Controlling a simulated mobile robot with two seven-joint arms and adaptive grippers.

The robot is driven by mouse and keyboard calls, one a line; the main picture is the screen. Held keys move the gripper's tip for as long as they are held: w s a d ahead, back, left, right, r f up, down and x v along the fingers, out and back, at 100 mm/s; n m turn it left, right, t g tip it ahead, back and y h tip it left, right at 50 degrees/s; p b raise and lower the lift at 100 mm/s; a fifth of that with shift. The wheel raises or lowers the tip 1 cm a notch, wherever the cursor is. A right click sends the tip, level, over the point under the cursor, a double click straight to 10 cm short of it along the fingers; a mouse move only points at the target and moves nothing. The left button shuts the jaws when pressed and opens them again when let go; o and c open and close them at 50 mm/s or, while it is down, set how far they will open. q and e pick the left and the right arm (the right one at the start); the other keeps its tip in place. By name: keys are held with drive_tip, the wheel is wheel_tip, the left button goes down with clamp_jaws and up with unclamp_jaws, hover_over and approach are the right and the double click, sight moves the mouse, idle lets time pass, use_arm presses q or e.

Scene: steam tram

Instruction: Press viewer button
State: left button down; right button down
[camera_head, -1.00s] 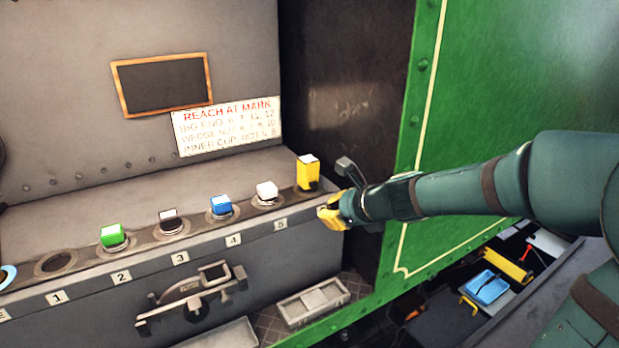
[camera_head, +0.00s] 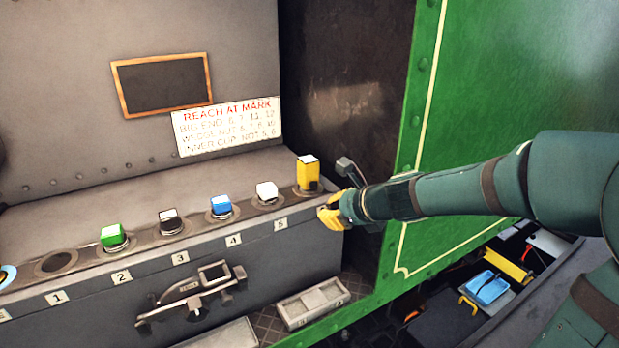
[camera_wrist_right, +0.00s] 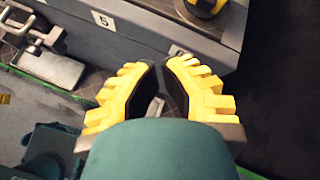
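A row of square-topped buttons stands on the grey ledge: green (camera_head: 113,236), dark with a light top (camera_head: 170,222), blue (camera_head: 221,205) and white (camera_head: 267,191). A taller yellow block with a light top (camera_head: 307,172) stands at the row's right end. I cannot tell which is the viewer button. My right gripper (camera_head: 329,214) is just right of and below the yellow block, apart from it. In the right wrist view its yellow fingers (camera_wrist_right: 160,68) are almost together at the tips, with nothing seen held. A yellow and dark part (camera_wrist_right: 204,6) shows at that view's top edge. My left gripper is out of view.
A sign (camera_head: 227,127) and a framed dark panel (camera_head: 162,84) are on the back wall. A latch-like metal bracket (camera_head: 192,294) is on the ledge's front. A green panel (camera_head: 510,80) rises at right. A grey tray (camera_head: 312,302) lies below.

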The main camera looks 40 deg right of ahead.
sight(313, 184)
drive_tip(key=shift+s, duration=0.1)
drive_tip(key=shift+s+a+r+m+t+y+p, duration=0.15)
drive_tip(key=shift+s+m+t+y+p, duration=0.25)
drive_tip(key=shift+s+m+y, duration=0.5)
drive_tip(key=shift+s+a+r+m+t+y+p, duration=0.15)
drive_tip(key=shift+s+m+t+y+p, duration=0.2)
drive_tip(key=shift+s+m+y, duration=0.5)
drive_tip(key=shift+w, duration=0.15)
drive_tip(key=shift+w+d, duration=0.15)
drive_tip(key=shift+w, duration=1.3)
drive_tip(key=shift+w+d, duration=0.2)
drive_tip(key=shift+w, duration=1.3)
drive_tip(key=shift+w+d, duration=0.15)
drive_tip(key=shift+w, duration=1.3)
